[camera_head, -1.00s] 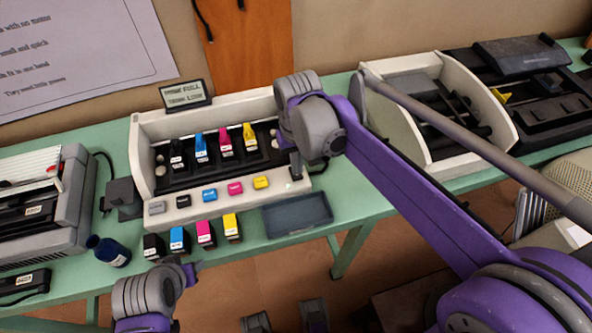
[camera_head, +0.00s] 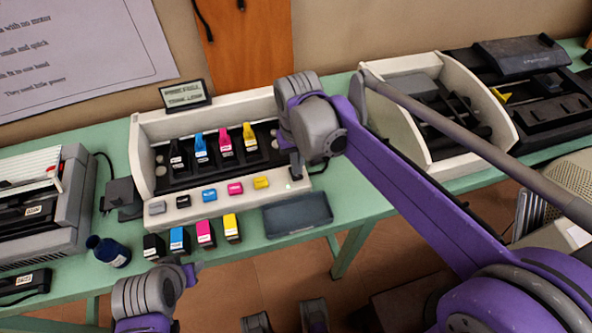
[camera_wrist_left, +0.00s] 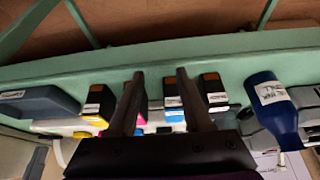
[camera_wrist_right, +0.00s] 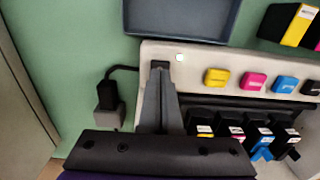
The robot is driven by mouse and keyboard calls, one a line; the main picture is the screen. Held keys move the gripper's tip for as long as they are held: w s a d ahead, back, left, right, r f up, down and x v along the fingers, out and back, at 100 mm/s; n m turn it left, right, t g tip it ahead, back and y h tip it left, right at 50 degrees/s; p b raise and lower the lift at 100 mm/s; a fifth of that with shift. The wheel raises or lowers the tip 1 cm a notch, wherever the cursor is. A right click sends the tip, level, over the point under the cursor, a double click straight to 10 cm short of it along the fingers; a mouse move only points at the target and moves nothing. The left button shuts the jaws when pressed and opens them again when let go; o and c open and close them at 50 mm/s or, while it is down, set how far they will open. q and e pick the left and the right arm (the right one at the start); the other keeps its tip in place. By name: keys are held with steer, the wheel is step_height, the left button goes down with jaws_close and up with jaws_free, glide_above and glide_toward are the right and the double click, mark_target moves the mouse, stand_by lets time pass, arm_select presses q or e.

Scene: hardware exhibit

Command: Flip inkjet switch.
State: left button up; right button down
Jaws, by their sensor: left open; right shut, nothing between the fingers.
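The inkjet printer (camera_head: 135,150) is an open cream case with several coloured cartridges and a row of coloured buttons. A small dark switch-like part (camera_wrist_right: 160,64) sits at the end of its front panel, beside a small lit lamp (camera_wrist_right: 180,57). My right gripper (camera_wrist_right: 160,78) is shut and empty, its fingertips at this dark part and largely covering it. I cannot tell whether they touch or which way the switch lies. In the head view the right gripper (camera_head: 296,168) is over the panel's right end. My left gripper (camera_wrist_left: 160,74) is open and empty near the loose cartridges at the table's front.
A small display (camera_head: 185,95) stands behind the printer. A dark tray (camera_head: 297,213) lies before its right end. Loose ink cartridges (camera_head: 205,233) and a blue bottle (camera_head: 108,252) stand near the front edge. Other machines flank the printer on the green table (camera_head: 345,210).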

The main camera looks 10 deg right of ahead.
steer(key=shift+f+b, duration=0.6)
steer(key=shift+f, duration=0.4)
stand_by(0.8)
steer(key=shift+r, duration=0.1)
steer(key=shift+r+p, duration=2.7)
steer(key=shift+r, duration=0.75)
steer(key=shift+s, duration=0.1)
steer(key=s+d+f+t+p, duration=0.1)
steer(key=s+d+t, duration=0.1)
steer(key=s, duration=0.5)
steer(key=s+d+f+t+p, duration=0.2)
steer(key=s+d+t, duration=0.1)
steer(key=s, duration=0.4)
steer(key=shift+d+f, duration=0.25)
steer(key=shift+d, duration=0.55)
